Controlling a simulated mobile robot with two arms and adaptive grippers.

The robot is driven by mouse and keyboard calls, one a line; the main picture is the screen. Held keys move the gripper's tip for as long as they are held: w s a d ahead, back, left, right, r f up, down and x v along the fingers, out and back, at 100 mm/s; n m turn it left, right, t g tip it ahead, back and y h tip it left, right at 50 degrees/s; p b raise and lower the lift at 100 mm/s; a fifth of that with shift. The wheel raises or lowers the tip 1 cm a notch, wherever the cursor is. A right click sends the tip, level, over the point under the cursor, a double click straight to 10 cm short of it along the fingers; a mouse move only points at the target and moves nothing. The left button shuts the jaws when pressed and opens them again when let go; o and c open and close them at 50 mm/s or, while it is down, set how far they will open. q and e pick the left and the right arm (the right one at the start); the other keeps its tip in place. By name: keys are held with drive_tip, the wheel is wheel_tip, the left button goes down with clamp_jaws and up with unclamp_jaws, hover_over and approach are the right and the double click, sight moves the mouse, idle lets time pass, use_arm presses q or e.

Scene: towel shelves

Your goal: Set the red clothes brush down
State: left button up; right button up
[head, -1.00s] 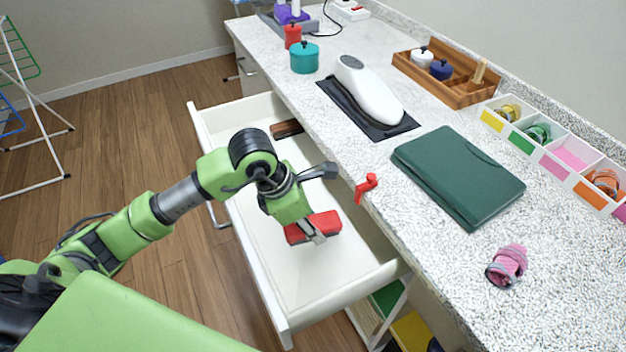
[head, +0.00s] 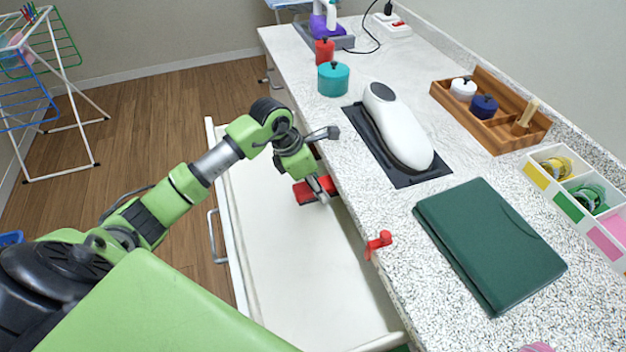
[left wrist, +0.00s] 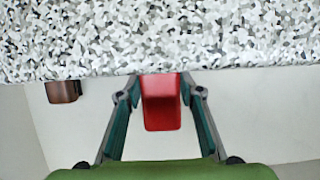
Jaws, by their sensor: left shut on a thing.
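My left gripper (head: 322,190) is shut on the red clothes brush (head: 306,191) and holds it over the open white drawer (head: 285,265), close to the counter's front edge. In the left wrist view the red brush (left wrist: 160,104) shows between the two fingers (left wrist: 160,112), its upper end meeting the counter edge in the picture. I cannot tell whether the brush touches the drawer floor. My right gripper is not in view.
A dark brown object (left wrist: 62,91) lies beside the brush in the drawer. A red clamp (head: 377,243) sits on the counter edge. On the counter are a white iron-like device (head: 398,130), a green folder (head: 490,240) and a wooden tray (head: 500,135). The drawer's near part is bare.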

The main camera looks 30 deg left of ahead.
use_arm(q)
drive_tip(key=w+a, duration=0.2)
drive_tip(key=shift+w+a, duration=0.2)
drive_tip(key=shift+a, duration=0.15)
drive_tip(key=shift+w+a, duration=0.2)
wheel_tip(320, 180, down, 3)
drive_tip(key=shift+p, duration=0.65)
drive_tip(key=shift+w+a+f, duration=0.1)
drive_tip(key=shift+a+f, duration=0.05)
drive_tip(key=shift+f, duration=0.1)
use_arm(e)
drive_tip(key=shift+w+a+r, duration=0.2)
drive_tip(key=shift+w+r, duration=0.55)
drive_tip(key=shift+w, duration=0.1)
use_arm(q)
drive_tip(key=shift+f, duration=0.2)
drive_tip(key=o, duration=1.1)
drive_tip(key=shift+r, duration=0.1)
drive_tip(key=shift+c, duration=0.2)
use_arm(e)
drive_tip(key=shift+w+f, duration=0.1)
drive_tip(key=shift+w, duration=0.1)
